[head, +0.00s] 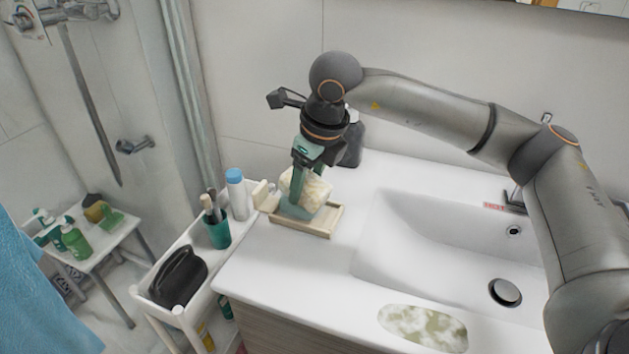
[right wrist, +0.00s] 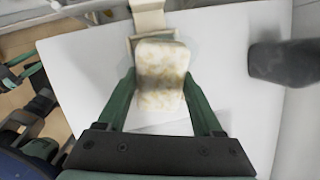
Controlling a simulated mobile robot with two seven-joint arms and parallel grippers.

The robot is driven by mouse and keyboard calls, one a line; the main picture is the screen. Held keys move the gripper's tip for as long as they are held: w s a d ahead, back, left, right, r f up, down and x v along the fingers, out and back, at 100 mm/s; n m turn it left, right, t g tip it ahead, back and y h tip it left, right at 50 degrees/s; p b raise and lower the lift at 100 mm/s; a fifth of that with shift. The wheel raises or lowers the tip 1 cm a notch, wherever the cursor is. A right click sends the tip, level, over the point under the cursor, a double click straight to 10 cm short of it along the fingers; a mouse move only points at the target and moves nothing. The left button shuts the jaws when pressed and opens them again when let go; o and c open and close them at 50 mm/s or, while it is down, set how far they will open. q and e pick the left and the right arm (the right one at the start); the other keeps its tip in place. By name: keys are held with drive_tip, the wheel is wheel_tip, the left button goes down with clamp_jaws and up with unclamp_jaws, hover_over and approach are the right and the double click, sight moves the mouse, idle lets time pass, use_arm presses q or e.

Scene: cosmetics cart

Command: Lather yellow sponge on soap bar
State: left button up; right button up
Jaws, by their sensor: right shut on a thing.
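A pale yellow, mottled sponge (head: 308,191) is held between the fingers of my right gripper (head: 302,188), just above a wooden soap dish (head: 328,222) on the white counter. In the right wrist view, the sponge (right wrist: 161,75) sits upright between the two green fingers of my right gripper (right wrist: 165,100). A grey-green patch in the dish below the sponge may be the soap bar, but the fingers and sponge partly cover it. I cannot tell whether the sponge touches it. My left gripper is not in view.
A white cart (head: 190,246) left of the counter holds a teal cup (head: 217,234), a blue-capped bottle (head: 238,200) and a black holder (head: 178,278). A dark bottle (head: 352,146) stands behind my right gripper. The sink (head: 430,240) is at right, with a mottled green mat (head: 422,328) in front.

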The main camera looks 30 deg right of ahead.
drive_tip(key=shift+w+a, duration=0.2)
drive_tip(key=shift+a, duration=0.05)
drive_tip(key=shift+s+d+r+b, duration=0.1)
drive_tip(key=shift+s+d+b, duration=0.3)
drive_tip(key=shift+s+d, duration=0.6)
drive_tip(key=shift+w+a, duration=1)
drive_tip(key=shift+s+d, duration=0.95)
drive_tip(key=shift+s, duration=0.05)
drive_tip(key=shift+w+a, duration=0.95)
drive_tip(key=shift+w, duration=0.05)
drive_tip(key=shift+s+d, duration=0.1)
